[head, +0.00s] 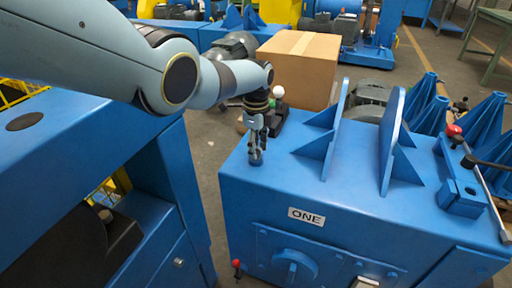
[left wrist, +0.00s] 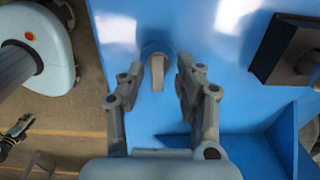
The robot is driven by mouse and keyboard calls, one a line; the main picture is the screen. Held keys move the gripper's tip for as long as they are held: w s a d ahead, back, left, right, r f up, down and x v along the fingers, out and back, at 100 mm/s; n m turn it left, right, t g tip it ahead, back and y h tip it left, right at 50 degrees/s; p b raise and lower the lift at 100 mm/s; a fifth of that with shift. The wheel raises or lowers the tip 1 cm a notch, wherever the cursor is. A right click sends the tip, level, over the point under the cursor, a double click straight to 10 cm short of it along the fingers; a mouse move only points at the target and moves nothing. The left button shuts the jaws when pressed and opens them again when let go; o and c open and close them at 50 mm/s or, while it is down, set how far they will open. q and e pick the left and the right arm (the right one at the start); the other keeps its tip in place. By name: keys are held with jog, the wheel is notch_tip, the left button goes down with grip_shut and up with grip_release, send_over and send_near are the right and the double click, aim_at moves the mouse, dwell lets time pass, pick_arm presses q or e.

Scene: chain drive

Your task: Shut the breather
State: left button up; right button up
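In the left wrist view the breather (left wrist: 157,72) shows a round base and a pale grey tab pointing down the picture. My left gripper (head: 258,138) points down over it. In the left wrist view the fingers of my left gripper (left wrist: 160,68) are apart, one on each side of the tab, with gaps visible. I cannot tell how high the fingertips are. My right gripper is not in view.
Upright blue brackets (head: 393,140) stand on the housing right of the breather. A red-knobbed lever (head: 453,130) is at its right side. A cardboard box (head: 300,65) and a green and a white ball stand behind my left gripper. The housing top between breather and brackets is clear.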

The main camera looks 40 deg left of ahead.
pick_arm(q)
jog(key=shift+s+f, duration=0.1)
notch_tip(320, 180, up, 12)
dwell(0.6)
jog(key=shift+f, duration=0.1)
dwell(0.4)
